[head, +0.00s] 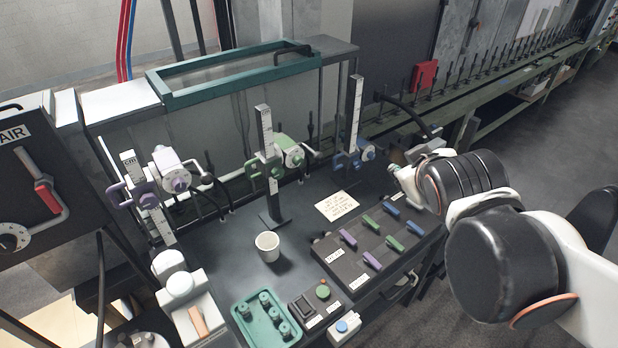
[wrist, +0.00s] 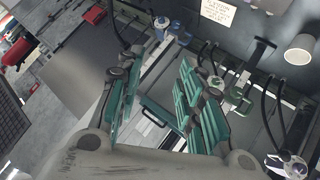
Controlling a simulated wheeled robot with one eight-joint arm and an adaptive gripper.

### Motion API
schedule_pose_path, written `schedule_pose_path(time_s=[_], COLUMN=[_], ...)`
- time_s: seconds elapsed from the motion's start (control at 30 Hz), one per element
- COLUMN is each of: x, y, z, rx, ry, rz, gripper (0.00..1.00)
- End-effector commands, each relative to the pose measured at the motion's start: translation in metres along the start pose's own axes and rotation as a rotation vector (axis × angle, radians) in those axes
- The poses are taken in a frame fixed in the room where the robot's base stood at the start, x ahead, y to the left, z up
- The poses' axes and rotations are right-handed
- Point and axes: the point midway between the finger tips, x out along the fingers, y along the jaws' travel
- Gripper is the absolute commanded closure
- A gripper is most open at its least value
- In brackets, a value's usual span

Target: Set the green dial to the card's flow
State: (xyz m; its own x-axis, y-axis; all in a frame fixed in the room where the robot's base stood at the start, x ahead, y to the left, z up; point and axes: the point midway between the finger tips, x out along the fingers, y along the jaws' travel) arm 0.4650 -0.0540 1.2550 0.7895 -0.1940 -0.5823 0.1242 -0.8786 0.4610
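The green dial (head: 294,157) sits on the green-handled fixture at the middle stand, beside a vertical scale (head: 265,130). Its setting is too small to read. In the wrist view, the green fixture (wrist: 238,95) is right of my fingers. The card (head: 337,206) lies on the dark bench; it also shows at the top of the wrist view (wrist: 217,10). Its writing is not legible. My gripper (wrist: 160,72) has teal fingers spread apart with nothing held between them. In the head view my arm comes from the right, and the fingers are mostly hidden there.
Similar purple (head: 178,183) and blue (head: 368,153) fixtures flank the green one. A white cup (head: 267,246) stands on the bench. A panel with coloured levers (head: 332,256), a green tray (head: 245,318) and a green button (head: 323,292) are nearer. Black hoses run behind the fixtures.

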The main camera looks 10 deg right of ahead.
Motion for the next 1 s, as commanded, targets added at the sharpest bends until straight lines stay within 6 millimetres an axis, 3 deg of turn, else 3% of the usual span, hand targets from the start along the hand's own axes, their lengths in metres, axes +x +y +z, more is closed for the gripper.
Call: schedule_pose_path(time_s=[0.03, 0.23, 0.47, 0.57, 0.73, 1.0], x=[0.02, 0.068, 0.11, 0.127, 0.157, 0.2], y=[0.008, 0.031, 0.019, 0.0, -0.049, -0.14], z=[-0.005, -0.042, -0.074, -0.08, -0.076, -0.034], rx=[-0.092, -0.509, -1.016, -1.242, -1.631, -2.157], ry=[0.045, 0.214, 0.376, 0.44, 0.551, 0.725], rz=[0.054, 0.269, 0.498, 0.591, 0.735, 0.9], gripper=[0.66, 0.66, 0.66, 0.66, 0.66, 0.66])
